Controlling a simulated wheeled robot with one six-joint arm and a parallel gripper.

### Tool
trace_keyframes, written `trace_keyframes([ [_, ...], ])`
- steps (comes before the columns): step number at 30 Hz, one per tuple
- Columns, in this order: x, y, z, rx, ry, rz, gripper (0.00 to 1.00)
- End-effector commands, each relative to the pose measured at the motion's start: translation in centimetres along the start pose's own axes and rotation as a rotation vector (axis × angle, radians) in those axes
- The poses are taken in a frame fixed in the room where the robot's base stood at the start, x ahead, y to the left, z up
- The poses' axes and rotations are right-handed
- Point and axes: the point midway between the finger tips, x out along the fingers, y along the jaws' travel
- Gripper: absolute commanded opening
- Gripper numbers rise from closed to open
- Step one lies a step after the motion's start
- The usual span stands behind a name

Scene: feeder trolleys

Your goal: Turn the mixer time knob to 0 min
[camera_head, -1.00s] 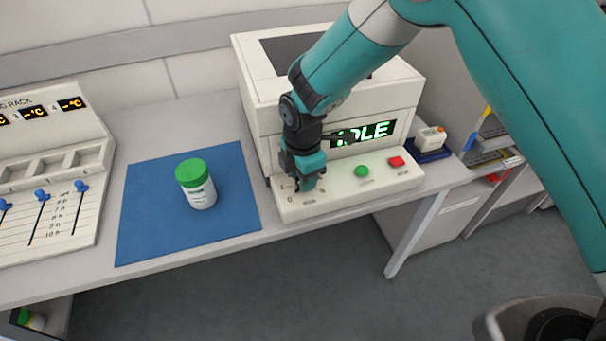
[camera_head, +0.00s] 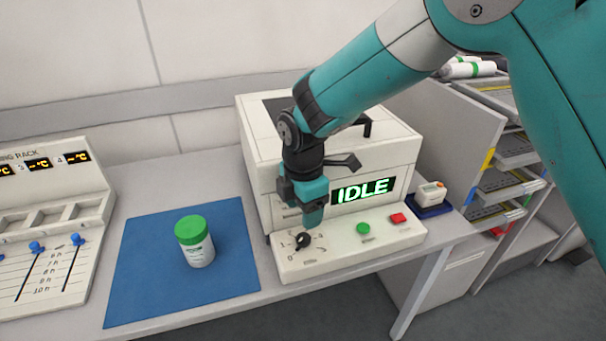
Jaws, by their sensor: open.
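The mixer (camera_head: 400,152) is a white box with a sloped control panel, and its display (camera_head: 363,190) reads IDLE in green. The time knob (camera_head: 302,240) is a small black knob at the left end of the panel. Small marks surround it, but I cannot read which one it points to. My gripper (camera_head: 312,222) is above and just behind the knob, pointing down, open and apart from it. A green button (camera_head: 363,229) and a red button (camera_head: 398,218) sit right of the knob.
A white jar with a green lid (camera_head: 196,243) stands on a blue mat (camera_head: 135,290) left of the mixer. A rack with blue sliders (camera_head: 45,235) is at far left. A small white device (camera_head: 432,193) is right of the mixer, near shelves (camera_head: 500,185).

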Motion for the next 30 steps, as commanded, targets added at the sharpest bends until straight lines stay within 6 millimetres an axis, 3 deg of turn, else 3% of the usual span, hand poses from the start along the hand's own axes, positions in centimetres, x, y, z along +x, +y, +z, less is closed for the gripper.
trace_keyframes([
  [6,-5.5,0.1,0.0,-0.001,0.001,0.005,0.61],
  [12,-8.6,0.1,-0.1,-0.001,0.001,0.003,0.61],
  [17,-9.6,0.1,-0.1,-0.001,0.001,0.002,0.61],
  [26,-9.7,0.0,0.0,0.000,0.001,0.001,0.61],
  [30,-10.9,-1.4,0.8,0.085,0.019,0.011,0.61],
])
